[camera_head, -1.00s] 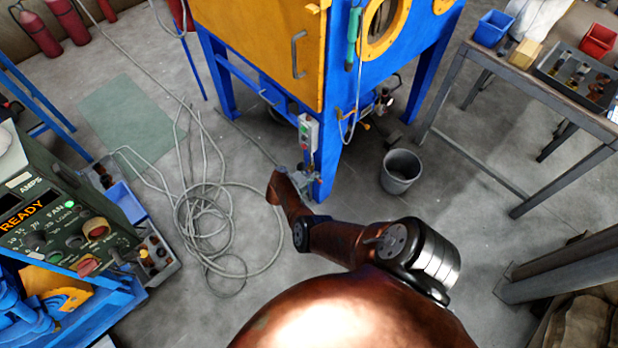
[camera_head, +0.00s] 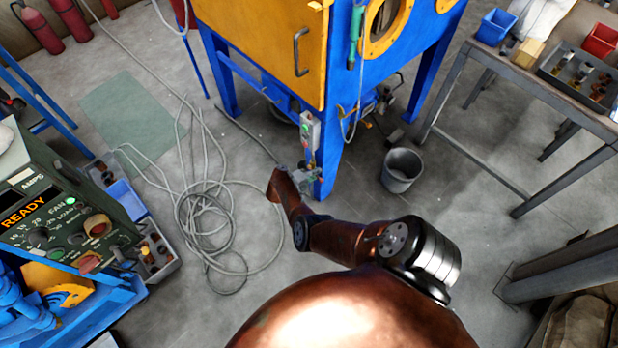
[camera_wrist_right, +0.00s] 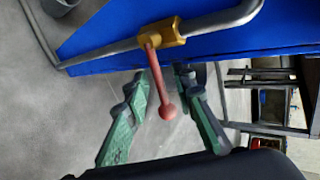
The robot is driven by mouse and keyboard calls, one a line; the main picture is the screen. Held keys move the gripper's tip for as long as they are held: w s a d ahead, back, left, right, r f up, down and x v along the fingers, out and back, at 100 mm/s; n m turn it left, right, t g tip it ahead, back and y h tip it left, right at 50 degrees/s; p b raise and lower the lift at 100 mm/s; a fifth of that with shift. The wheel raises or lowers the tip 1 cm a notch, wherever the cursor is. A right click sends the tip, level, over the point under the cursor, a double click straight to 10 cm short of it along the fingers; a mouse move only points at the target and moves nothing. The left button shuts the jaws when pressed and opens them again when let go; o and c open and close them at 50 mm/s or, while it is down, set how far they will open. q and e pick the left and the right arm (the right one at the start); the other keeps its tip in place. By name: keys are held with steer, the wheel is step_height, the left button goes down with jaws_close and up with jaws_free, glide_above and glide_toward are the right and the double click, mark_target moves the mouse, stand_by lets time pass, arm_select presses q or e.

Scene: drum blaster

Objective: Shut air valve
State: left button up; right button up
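The air valve is on a grey pipe along the blue blast cabinet (camera_head: 335,140). In the right wrist view it has a brass body (camera_wrist_right: 160,36) and a red lever (camera_wrist_right: 159,85) ending in a round knob. My right gripper (camera_wrist_right: 162,80) is open, with one green finger on each side of the lever; I cannot tell whether either touches it. In the head view the right gripper (camera_head: 306,180) is small at the foot of the cabinet's front leg, and the valve is too small to make out clearly. My left gripper is not in view.
A grey bucket (camera_head: 401,171) stands right of the cabinet leg. A loose hose (camera_head: 205,215) lies coiled on the floor to the left. A control box reading READY (camera_head: 55,215) is at the left, and a metal workbench (camera_head: 480,62) at the right.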

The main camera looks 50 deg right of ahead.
steer(key=v, duration=1.1)
steer(key=shift+a+r, duration=0.2)
steer(key=shift+a, duration=0.15)
